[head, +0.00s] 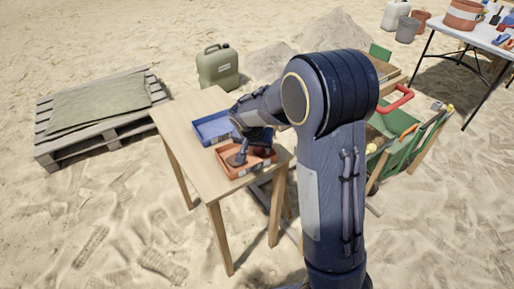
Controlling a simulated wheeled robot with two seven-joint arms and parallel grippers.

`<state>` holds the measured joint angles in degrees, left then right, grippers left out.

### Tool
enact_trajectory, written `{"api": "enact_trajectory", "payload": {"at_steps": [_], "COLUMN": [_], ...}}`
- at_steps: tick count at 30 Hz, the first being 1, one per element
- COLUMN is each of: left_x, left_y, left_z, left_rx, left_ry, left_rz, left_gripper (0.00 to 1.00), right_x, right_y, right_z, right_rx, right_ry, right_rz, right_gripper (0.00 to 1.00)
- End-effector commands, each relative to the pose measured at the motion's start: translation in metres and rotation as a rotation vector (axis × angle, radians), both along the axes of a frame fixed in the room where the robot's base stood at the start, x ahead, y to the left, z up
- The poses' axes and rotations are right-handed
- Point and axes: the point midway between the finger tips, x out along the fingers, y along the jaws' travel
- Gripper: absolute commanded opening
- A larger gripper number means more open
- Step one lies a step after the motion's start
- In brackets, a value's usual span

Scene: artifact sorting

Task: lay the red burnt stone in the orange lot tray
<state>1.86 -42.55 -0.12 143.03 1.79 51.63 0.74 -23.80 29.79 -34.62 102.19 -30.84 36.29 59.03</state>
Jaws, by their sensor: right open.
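The orange lot tray (233,174) sits on the near right part of the small wooden table, with its near rim in view. My right gripper (241,158) is open and reaches down over the orange tray, its fingers at or just inside the tray. A small reddish patch shows in the tray beside the fingers, but it is too small and covered to tell whether it is the red burnt stone. My right arm hides part of the tray's right side. My left gripper is not in view.
A blue tray (205,133) stands behind the orange one on the wooden table (178,116). A jerrycan (219,68) stands behind on the sand, and a pallet with folded cloth (98,108) lies at left. A green cart (398,152) stands right of my arm.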

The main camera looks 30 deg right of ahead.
Motion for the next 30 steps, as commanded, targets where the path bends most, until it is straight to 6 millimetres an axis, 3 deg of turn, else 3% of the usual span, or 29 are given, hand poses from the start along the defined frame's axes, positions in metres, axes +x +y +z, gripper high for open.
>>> {"api": "enact_trajectory", "payload": {"at_steps": [6,12,20,23,30], "left_x": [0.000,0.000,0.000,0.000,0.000], "left_y": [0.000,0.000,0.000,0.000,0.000], "left_z": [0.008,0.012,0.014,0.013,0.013], "left_rx": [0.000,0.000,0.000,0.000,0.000], "left_ry": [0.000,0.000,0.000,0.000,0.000], "left_rz": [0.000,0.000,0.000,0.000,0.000], "left_gripper": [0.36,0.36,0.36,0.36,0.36], "right_x": [-0.012,-0.022,-0.040,-0.070,-0.183], "right_y": [0.014,0.025,0.028,0.029,0.060], "right_z": [0.048,0.081,0.096,0.096,0.116], "right_rx": [0.003,0.002,0.045,0.151,0.403], "right_ry": [-0.006,-0.005,0.010,0.027,-0.066], "right_rz": [0.001,0.002,0.017,0.072,0.373], "right_gripper": [0.52,0.52,0.52,0.52,0.52]}}
